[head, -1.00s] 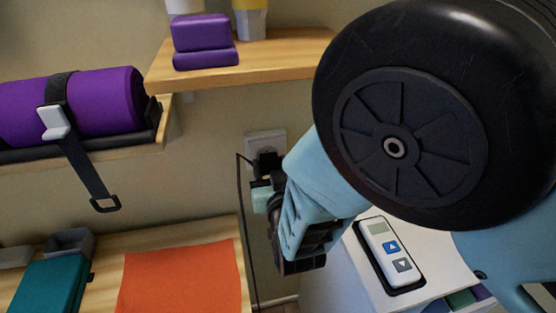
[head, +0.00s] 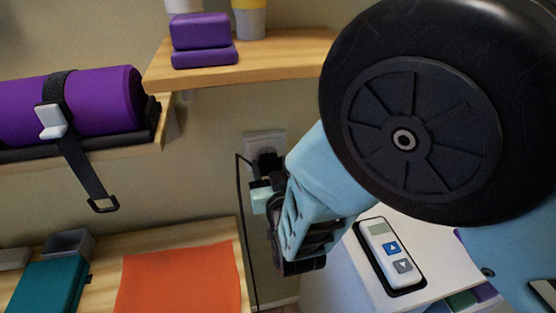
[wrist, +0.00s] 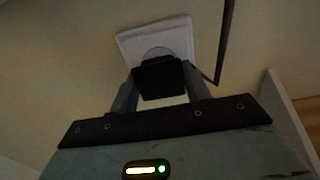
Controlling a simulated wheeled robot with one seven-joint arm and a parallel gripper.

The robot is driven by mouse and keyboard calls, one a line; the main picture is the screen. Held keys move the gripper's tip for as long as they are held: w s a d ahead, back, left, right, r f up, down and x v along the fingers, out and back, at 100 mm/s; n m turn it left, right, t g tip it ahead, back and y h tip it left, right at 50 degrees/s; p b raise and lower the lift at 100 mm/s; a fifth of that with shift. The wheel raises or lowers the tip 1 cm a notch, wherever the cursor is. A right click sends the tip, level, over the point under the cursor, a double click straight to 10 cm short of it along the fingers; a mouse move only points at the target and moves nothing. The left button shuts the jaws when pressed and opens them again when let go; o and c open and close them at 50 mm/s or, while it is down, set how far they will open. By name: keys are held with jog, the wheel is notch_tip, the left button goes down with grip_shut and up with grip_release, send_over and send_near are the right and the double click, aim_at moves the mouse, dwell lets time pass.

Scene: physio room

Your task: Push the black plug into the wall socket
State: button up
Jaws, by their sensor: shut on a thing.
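The white wall socket (head: 256,143) is a square plate on the wall, left of my arm in the head view. In the wrist view its plate (wrist: 128,43) is straight ahead, with part of a round recess showing above the plug. The black plug (head: 268,161) is right in front of the socket; it also shows in the wrist view (wrist: 160,76). My gripper (wrist: 161,90) is shut on the plug, one finger on each side. The plug covers the lower recess and its pins are hidden, so I cannot tell how deep it sits.
A dark cord (head: 240,205) hangs beside my gripper down the wall. A wooden shelf (head: 285,58) with purple blocks (head: 202,40) is above. A white cabinet top (head: 433,248) with a remote (head: 388,250) is at right. An orange cloth (head: 180,280) lies on the lower left shelf.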

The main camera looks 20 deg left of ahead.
jog(key=shift+w+a, duration=0.3)
jog(key=shift+w, duration=0.15)
dwell(0.3)
jog(key=o, duration=1)
jog(key=b+v, duration=0.4)
jog(key=v, duration=1.3)
jog(key=shift+s, duration=0.2)
